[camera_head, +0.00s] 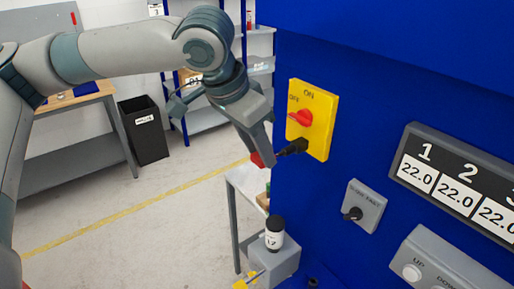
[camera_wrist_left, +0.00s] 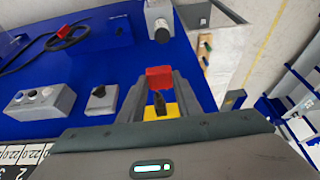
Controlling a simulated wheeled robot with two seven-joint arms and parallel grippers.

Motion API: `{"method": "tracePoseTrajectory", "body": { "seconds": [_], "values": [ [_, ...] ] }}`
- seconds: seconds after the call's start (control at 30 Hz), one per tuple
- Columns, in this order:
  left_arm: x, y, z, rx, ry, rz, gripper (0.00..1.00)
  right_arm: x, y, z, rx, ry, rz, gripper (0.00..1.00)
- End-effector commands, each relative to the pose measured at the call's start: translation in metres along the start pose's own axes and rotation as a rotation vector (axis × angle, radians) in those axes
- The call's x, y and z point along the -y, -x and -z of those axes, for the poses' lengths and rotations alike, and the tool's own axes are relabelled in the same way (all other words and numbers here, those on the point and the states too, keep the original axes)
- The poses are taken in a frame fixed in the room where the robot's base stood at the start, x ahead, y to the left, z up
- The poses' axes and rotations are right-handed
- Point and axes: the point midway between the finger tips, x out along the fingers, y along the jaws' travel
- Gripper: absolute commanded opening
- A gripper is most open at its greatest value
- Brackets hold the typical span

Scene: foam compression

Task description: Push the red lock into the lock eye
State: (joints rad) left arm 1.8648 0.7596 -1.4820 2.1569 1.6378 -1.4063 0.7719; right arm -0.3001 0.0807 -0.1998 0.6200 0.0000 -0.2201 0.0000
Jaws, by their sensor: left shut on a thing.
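The yellow switch panel (camera_head: 318,118) with its red knob (camera_head: 301,117) is on the blue machine front, with the knob by the word OFF. A black piece (camera_head: 292,147), which looks like the lock eye, sticks out from the panel's lower part. My left gripper (camera_head: 262,152) is just left of it and shut on the red lock (camera_head: 257,160). In the left wrist view the red lock (camera_wrist_left: 158,76) sits between the fingertips, with the black piece (camera_wrist_left: 158,103) and yellow panel (camera_wrist_left: 169,111) behind. I cannot tell whether lock and eye touch. My right gripper is not in view.
A grey switch box (camera_head: 364,206), number display (camera_head: 455,180) and grey button box (camera_head: 440,262) are on the machine front. A waste bin (camera_head: 144,131) and shelves stand behind; floor at left is open.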

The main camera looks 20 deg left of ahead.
Motion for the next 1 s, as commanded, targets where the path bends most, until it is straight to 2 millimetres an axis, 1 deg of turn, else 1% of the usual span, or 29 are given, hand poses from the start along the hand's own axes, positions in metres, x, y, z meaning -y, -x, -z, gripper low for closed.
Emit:
{"method": "tracePoseTrajectory", "body": {
  "seconds": [0.93,0.97,1.0],
  "values": [
    [0.0,-0.006,0.015,0.0,0.0,-0.001,0.07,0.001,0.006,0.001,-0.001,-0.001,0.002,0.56],
    [0.0,-0.006,0.015,0.0,0.0,0.0,0.38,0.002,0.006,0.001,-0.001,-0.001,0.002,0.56],
    [0.0,-0.006,0.014,0.0,0.0,0.0,0.47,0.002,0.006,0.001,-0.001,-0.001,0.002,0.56]
  ]
}}
